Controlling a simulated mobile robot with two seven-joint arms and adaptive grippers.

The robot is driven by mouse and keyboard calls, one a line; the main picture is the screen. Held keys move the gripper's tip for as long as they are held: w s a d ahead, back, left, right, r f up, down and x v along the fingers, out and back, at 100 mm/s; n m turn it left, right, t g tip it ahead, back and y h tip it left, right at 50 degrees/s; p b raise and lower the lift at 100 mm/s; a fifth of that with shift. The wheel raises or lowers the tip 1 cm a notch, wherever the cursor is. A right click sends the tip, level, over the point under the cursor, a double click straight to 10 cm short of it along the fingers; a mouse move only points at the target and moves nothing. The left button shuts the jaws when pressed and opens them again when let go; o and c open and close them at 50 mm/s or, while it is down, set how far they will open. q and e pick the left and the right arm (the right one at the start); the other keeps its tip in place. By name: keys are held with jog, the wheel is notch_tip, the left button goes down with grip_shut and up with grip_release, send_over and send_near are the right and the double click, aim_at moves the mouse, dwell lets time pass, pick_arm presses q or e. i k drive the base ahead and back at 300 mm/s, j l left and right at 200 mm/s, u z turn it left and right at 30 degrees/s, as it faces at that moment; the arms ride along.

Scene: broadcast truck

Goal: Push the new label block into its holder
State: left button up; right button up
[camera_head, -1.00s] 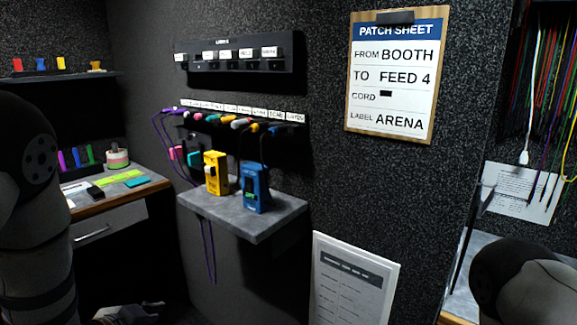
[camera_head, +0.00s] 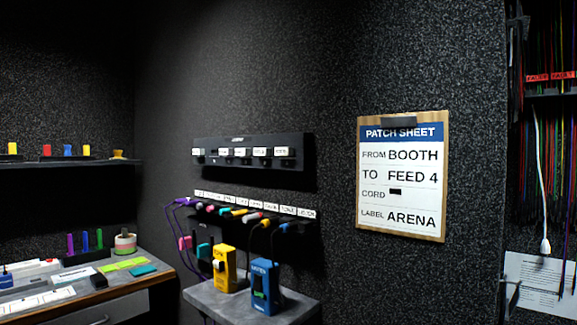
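The label rack (camera_head: 250,153) is a black bar on the back wall holding several small white label blocks. A gap shows between the leftmost block (camera_head: 198,153) and the others. The lettering is too small to read, so I cannot tell which block is the new label. Below the rack is a patch panel (camera_head: 255,206) with a row of labels and several coloured plugs. Neither gripper is in view.
A grey shelf (camera_head: 204,298) under the panel carries a yellow device (camera_head: 224,269) and a blue device (camera_head: 263,287). A desk (camera_head: 160,278) with pens, tape and label strips stands at left. Cables hang at the right, above a paper sheet (camera_head: 540,285).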

aim_at(222, 150)
jog(key=z, duration=2.8)
jog(key=u, duration=3.25)
jog(key=i+j+z, duration=0.3)
jog(key=j+z, duration=0.3)
jog(key=i+j+z, duration=0.3)
jog(key=j+z, duration=0.6)
jog(key=j, duration=0.15)
